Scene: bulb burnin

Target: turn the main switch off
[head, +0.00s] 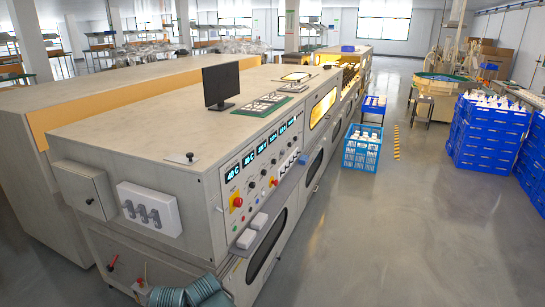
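Several lit displays (249,158) show along the top of the panel. Neither of my grippers is in view.
A shelf (266,222) with white blocks juts out below the panel. A grey box (84,189) and a white box with handles (149,208) are on the left end. Teal hoses (207,291) lie at the bottom.

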